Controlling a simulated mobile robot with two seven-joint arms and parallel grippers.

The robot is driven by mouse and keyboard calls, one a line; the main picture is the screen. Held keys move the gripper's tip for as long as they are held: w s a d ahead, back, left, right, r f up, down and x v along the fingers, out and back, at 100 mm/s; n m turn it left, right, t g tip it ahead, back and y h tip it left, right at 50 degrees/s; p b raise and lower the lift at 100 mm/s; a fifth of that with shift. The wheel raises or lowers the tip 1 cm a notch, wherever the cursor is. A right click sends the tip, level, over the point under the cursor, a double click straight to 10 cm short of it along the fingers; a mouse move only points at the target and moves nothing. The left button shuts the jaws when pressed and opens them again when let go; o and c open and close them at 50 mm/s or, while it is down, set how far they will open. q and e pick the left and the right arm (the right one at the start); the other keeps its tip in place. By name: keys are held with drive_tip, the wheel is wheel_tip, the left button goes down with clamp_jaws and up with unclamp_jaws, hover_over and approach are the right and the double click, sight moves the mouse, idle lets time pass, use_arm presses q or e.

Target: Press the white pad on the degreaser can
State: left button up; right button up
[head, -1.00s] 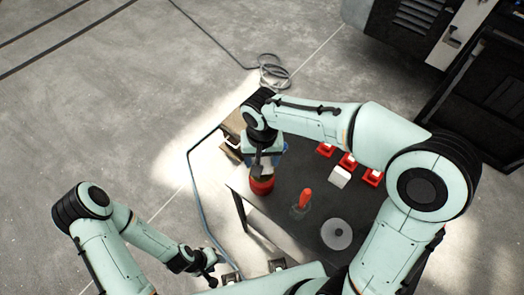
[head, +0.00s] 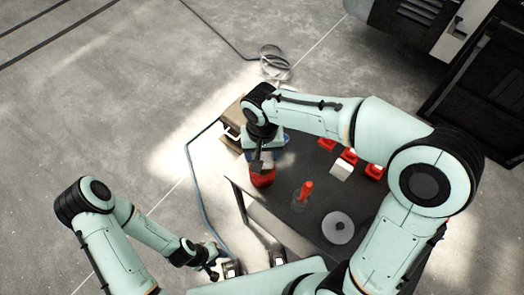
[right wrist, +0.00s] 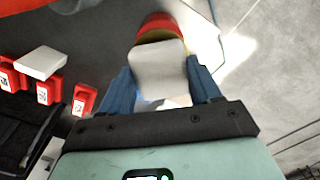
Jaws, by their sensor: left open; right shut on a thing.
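The red can (head: 262,179) stands at the table's left corner in the head view. In the right wrist view the can (right wrist: 158,22) shows a red side and a yellowish rim, partly hidden behind the white pad (right wrist: 158,72). My right gripper (head: 266,160) is over the can. Its blue fingers (right wrist: 158,68) are shut on the white pad. I cannot tell whether the pad touches the can. My left gripper (head: 212,270) is open and empty, low at the left, away from the can.
On the dark table (head: 305,232) are a red-topped bottle (head: 303,194), a grey disc (head: 338,228), a white block (head: 341,170) and several red items (head: 326,144). A brown box (head: 232,122) is beyond the left corner. A cable (head: 192,185) runs along the floor.

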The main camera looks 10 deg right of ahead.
sight(262, 156)
use_arm(q)
drive_tip(key=shift+s+f+b, duration=0.5)
drive_tip(key=shift+f+b, duration=0.15)
drive_tip(key=shift+f, duration=0.2)
use_arm(e)
drive_tip(key=shift+f, duration=1.1)
idle(0.6)
drive_tip(key=shift+r+p, duration=0.95)
drive_tip(key=shift+r, duration=0.6)
drive_tip(key=shift+r+p, duration=1.1)
drive_tip(key=shift+r, duration=0.95)
use_arm(q)
drive_tip(key=w+r, duration=0.3)
drive_tip(key=r, duration=0.2)
drive_tip(key=shift+w, duration=0.3)
use_arm(e)
drive_tip(key=shift+w, duration=0.1)
use_arm(q)
drive_tip(key=shift+s, duration=0.1)
use_arm(e)
drive_tip(key=shift+f, duration=0.1)
